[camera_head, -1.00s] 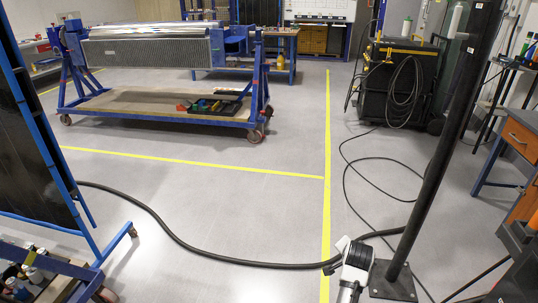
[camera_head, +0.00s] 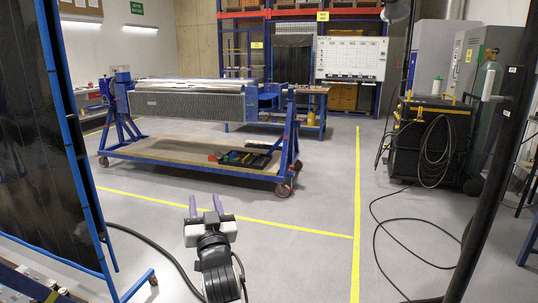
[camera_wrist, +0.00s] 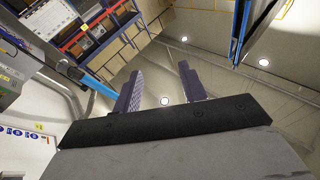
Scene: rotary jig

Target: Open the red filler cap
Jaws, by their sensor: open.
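I cannot make out a red filler cap in either view. The rotary jig, a blue wheeled frame (camera_head: 202,166), stands mid-floor in the head view and carries a long grey ribbed part (camera_head: 190,104) with a shiny top. My gripper (camera_head: 206,202) is in the lower middle of the head view, open and empty, its two purple fingers pointing up, well apart from the jig. The fingers also show in the wrist view (camera_wrist: 160,75), with nothing between them and the ceiling, lamps and shelving beyond.
A black cart with a coiled hose (camera_head: 433,150) stands at the right. A dark post (camera_head: 490,190) rises at right foreground, and a dark blue-edged panel (camera_head: 60,150) at left. Cables lie on the floor. Floor between me and the jig is mostly clear, crossed by yellow lines.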

